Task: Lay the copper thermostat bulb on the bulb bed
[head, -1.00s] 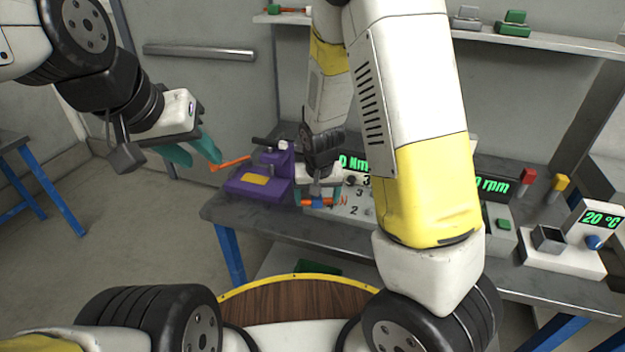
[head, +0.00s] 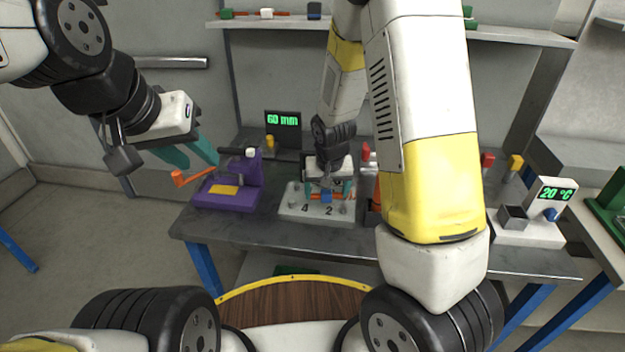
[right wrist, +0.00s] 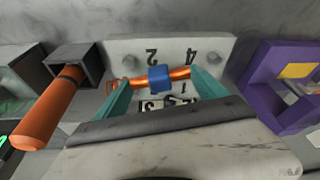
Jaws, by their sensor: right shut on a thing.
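My right gripper (head: 328,190) is shut on the copper thermostat bulb (head: 316,196), which has a blue block at its middle. In the right wrist view, the bulb (right wrist: 180,73) lies crosswise between the teal fingers of my right gripper (right wrist: 160,92). The bulb is over a pale plate (head: 290,207) with numbers and small posts; whether it touches the plate is unclear. I cannot tell which part is the bulb bed.
An orange-handled tool (right wrist: 48,115) rises from a grey socket (right wrist: 75,62). A 20 °C unit (head: 530,222) stands at right. My right arm hides part of the bench.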

